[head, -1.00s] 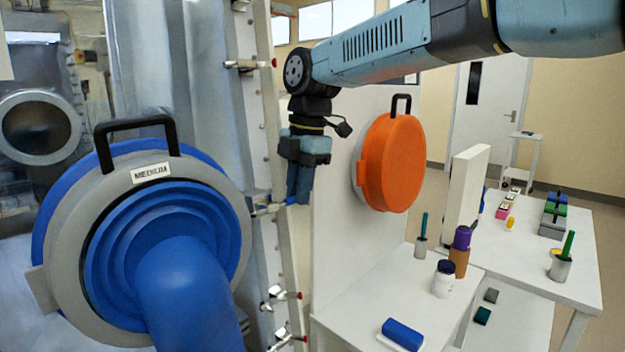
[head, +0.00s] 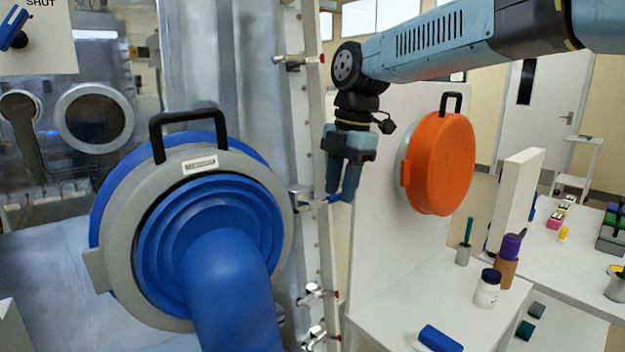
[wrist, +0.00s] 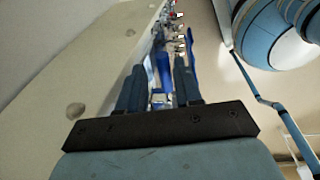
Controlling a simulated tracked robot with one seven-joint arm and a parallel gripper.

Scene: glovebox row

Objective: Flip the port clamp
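The grey glove-port ring (head: 262,172) with a blue cuff and sleeve fills the left of the head view. At its right edge sits a metal clamp (head: 303,198) with a short blue-tipped lever (head: 335,199), which I take for the port clamp. My gripper (head: 342,194) points down at this lever, its fingertips at or very close to the blue tip. In the wrist view the fingers (wrist: 160,82) are apart, with a blue piece (wrist: 163,68) showing between them. I cannot tell whether either finger touches it.
More clamps (head: 312,293) line the metal post below. An orange round cover (head: 440,165) hangs on the white panel to the right. A white table (head: 405,315) holds a jar, cups and a blue block. A "SHUT" sign (head: 50,50) with a blue lever is at top left.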

